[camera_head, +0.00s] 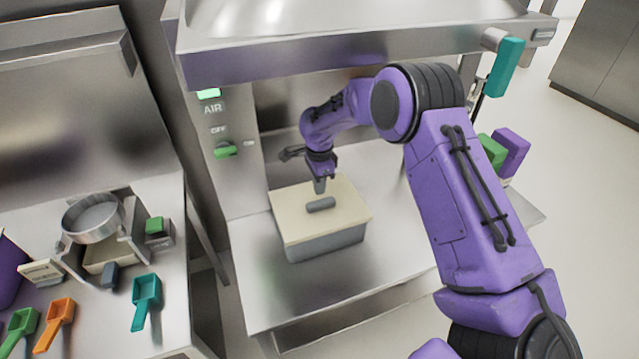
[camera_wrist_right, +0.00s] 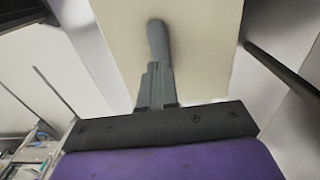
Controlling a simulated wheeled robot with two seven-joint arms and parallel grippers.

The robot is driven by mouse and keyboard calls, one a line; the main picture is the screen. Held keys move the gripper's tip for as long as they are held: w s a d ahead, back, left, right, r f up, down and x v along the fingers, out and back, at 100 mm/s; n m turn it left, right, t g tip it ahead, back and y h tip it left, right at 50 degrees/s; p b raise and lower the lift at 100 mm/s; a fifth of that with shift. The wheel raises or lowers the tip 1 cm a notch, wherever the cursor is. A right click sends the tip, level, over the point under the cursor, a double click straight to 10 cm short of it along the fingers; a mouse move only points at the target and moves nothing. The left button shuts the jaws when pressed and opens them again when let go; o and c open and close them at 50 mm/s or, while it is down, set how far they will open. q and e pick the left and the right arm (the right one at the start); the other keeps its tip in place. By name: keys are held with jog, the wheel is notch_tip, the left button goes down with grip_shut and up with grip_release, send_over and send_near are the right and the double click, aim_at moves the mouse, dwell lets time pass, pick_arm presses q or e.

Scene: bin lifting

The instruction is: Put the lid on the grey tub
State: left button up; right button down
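The grey tub (camera_head: 327,245) stands on the steel counter under the hood. The cream lid (camera_head: 345,222) lies over its top and looks level; I cannot tell if it is fully seated. A grey bar handle (camera_head: 320,205) is at the lid's middle. My right gripper (camera_head: 319,187) points down at the lid, its fingertips just above or behind the handle. In the right wrist view the fingers (camera_wrist_right: 155,82) line up with the handle (camera_wrist_right: 157,38) over the lid (camera_wrist_right: 205,45). Whether they are parted or closed on it is unclear. My left gripper is out of view.
The hood's steel edge (camera_head: 350,52) hangs over the counter (camera_head: 285,290). A control panel with green switches (camera_head: 225,151) is left of the tub. A side table holds a sieve (camera_head: 93,218) and coloured scoops (camera_head: 146,298). The counter in front of the tub is clear.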

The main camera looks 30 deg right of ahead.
aim_at(319, 202)
jog(key=shift+f+b, duration=0.6)
jog(key=shift+f, duration=1.35)
jog(key=shift+r, duration=0.2)
